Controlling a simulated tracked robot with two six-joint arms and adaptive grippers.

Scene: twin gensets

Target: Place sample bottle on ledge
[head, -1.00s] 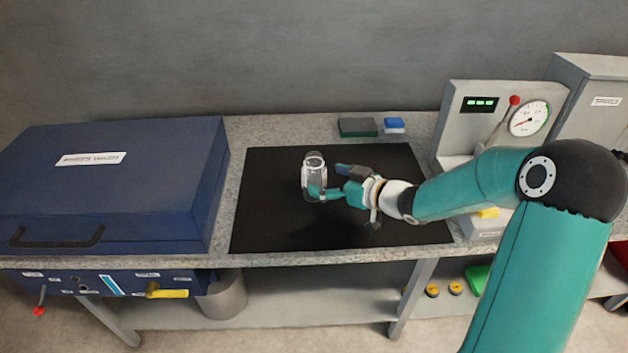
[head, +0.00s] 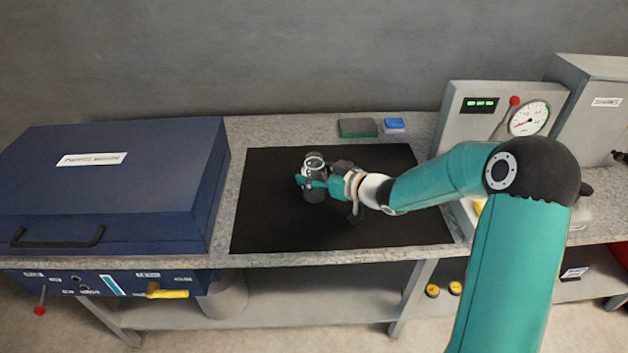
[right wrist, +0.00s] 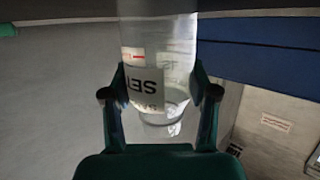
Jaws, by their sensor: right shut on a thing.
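The clear sample bottle (head: 314,163) is above or on the black mat (head: 275,215) in the head view; I cannot tell whether its base touches. My right gripper (head: 312,183) reaches in from the right and is shut around the bottle's body, covering part of it. In the right wrist view the bottle (right wrist: 160,55) with its printed label sits between the two fingers of my right gripper (right wrist: 158,88). I cannot pick out a particular ledge with certainty. My left gripper is not in view.
A large blue case (head: 110,185) stands left of the mat. A green block (head: 358,127) and a blue block (head: 394,124) lie behind it. A grey gauge unit (head: 470,125) stands right. The mat around the bottle is mostly clear.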

